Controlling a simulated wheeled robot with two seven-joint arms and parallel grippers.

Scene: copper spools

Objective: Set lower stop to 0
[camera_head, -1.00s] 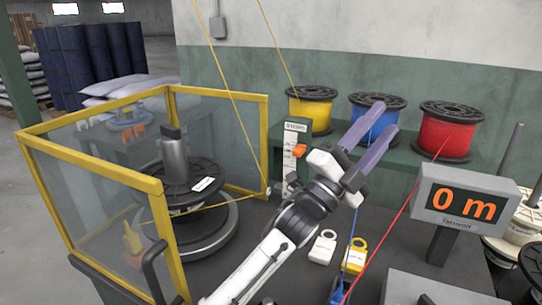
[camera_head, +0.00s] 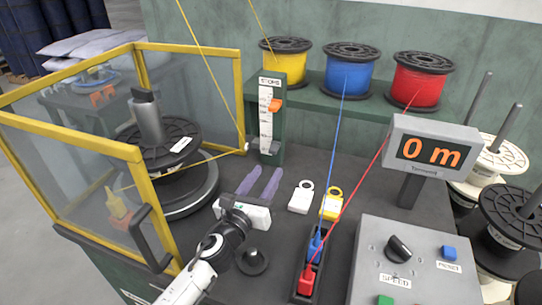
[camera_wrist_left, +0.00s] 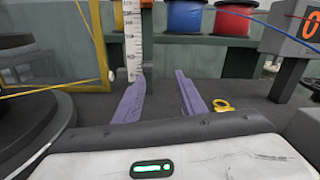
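The stops post (camera_head: 279,140) is dark green with a "STOPS" label and a white graduated scale (camera_head: 265,120). An orange stop (camera_head: 274,105) sits at the upper part of the scale. I cannot clearly make out a separate lower stop. The scale also shows in the left wrist view (camera_wrist_left: 133,40), just beyond the left fingertip. My left gripper (camera_head: 262,180) is open and empty, low over the table in front of the post. Its two purple fingers point towards the post and back wall, and also show in the wrist view (camera_wrist_left: 160,80). My right gripper is not in view.
A yellow-framed guard (camera_head: 145,165) stands left around a black reel (camera_head: 165,150). White (camera_head: 301,197) and yellow (camera_head: 331,205) tags lie right of my gripper. A grey control box (camera_head: 410,260) is at the front right.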

